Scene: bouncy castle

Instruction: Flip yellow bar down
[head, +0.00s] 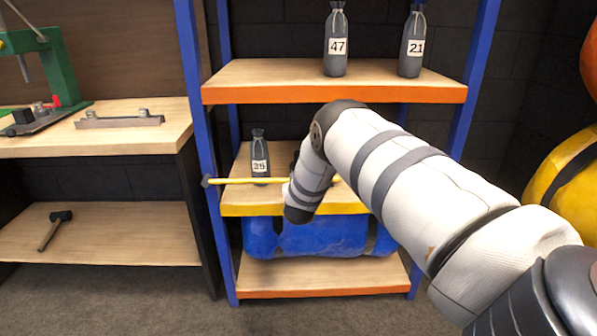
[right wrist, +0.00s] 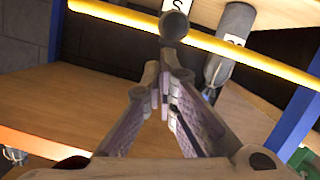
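The yellow bar (head: 243,181) runs roughly level across the front of the middle shelf, above its yellow edge. Its left end meets a joint on the blue post, and my right arm hides much of its right part. The bar (right wrist: 250,55) also crosses the top of the right wrist view, beyond my fingers. My right gripper (right wrist: 166,82) has its fingertips together, with nothing visible between them. It appears just short of the bar; contact cannot be told. In the head view my arm hides the fingers. My left gripper is out of view.
A dark bottle labelled 35 (head: 260,160) stands on the middle shelf behind the bar. The upper shelf (head: 280,80) holds bottles 47 (head: 337,45) and 21 (head: 412,45). A blue bundle (head: 320,238) lies below. A workbench (head: 100,140) stands left.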

